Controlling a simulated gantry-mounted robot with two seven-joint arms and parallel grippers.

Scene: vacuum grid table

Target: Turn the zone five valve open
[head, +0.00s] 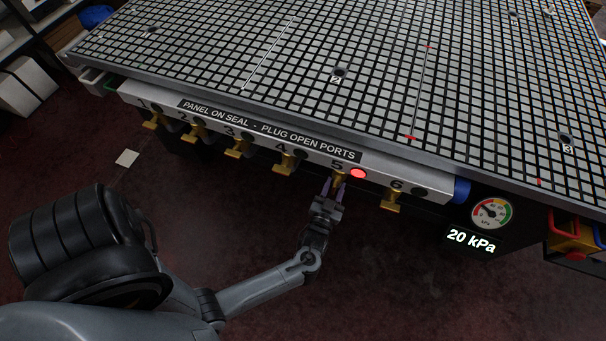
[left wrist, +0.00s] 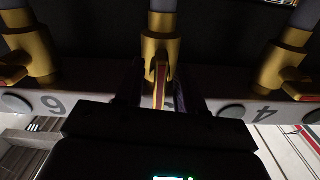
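The zone five valve (head: 338,179) is a brass fitting under the label 5 on the front panel. A red lamp (head: 358,173) is lit beside it. My left gripper (head: 333,189) is at this valve, its fingers pointing up at it. In the left wrist view the valve's brass body (left wrist: 161,45) and its red-striped handle (left wrist: 161,85) show between the two dark fingers. A gap seems to show on each side of the handle, so the fingers look open around it. The lower end of the handle is hidden by the gripper body. My right gripper is not in view.
Neighbouring brass valves 4 (head: 287,163) and 6 (head: 391,198) flank it, with dark lamps. The grid table (head: 340,110) overhangs above. A gauge (head: 491,213) and a 20 kPa display (head: 471,242) sit to the right. The floor below is clear.

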